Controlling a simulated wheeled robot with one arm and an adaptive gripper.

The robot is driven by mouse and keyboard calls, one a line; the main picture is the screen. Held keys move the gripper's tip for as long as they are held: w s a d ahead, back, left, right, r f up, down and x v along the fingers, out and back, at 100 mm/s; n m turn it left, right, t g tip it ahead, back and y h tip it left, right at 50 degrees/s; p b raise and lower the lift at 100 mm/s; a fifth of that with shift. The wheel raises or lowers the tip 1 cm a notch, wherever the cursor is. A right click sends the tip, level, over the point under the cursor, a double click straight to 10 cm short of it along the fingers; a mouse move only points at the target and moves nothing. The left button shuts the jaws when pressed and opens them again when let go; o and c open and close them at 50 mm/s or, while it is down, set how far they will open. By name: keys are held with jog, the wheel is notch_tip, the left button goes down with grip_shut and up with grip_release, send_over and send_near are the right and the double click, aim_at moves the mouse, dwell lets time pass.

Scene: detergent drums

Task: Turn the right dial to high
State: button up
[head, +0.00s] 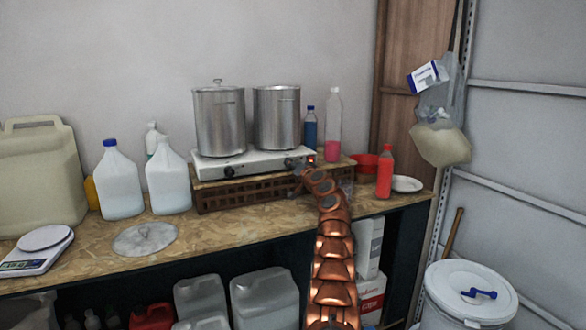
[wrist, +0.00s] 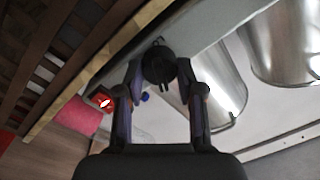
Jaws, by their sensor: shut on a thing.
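A white two-plate cooker (head: 255,161) stands on a brown slatted crate, with two steel pots on it. Its left dial (head: 229,171) is black and clear of my gripper. The right dial (wrist: 158,62) is a round black knob, seen between my fingers in the wrist view. My gripper (wrist: 160,72) is shut on it, one finger on each side. In the head view my gripper (head: 297,181) is at the cooker's front right corner, at the end of my copper-coloured arm. The dial's pointer setting is not clear. A red light (wrist: 103,102) shows beside the dial.
The left pot (head: 219,122) and right pot (head: 277,119) stand just behind the dials. A bottle with pink liquid (head: 333,125), a red bottle (head: 385,172) and a red bowl (head: 364,166) are to the right. White jugs (head: 168,180) stand left. The crate (head: 240,193) lies below.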

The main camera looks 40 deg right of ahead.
jog(key=shift+m+b, duration=0.7)
jog(key=shift+m, duration=3.7)
jog(key=o, duration=1.1)
jog(key=shift+f, duration=0.1)
jog(key=shift+o, duration=0.2)
jog(key=shift+s+a, duration=0.1)
jog(key=shift+s, duration=0.15)
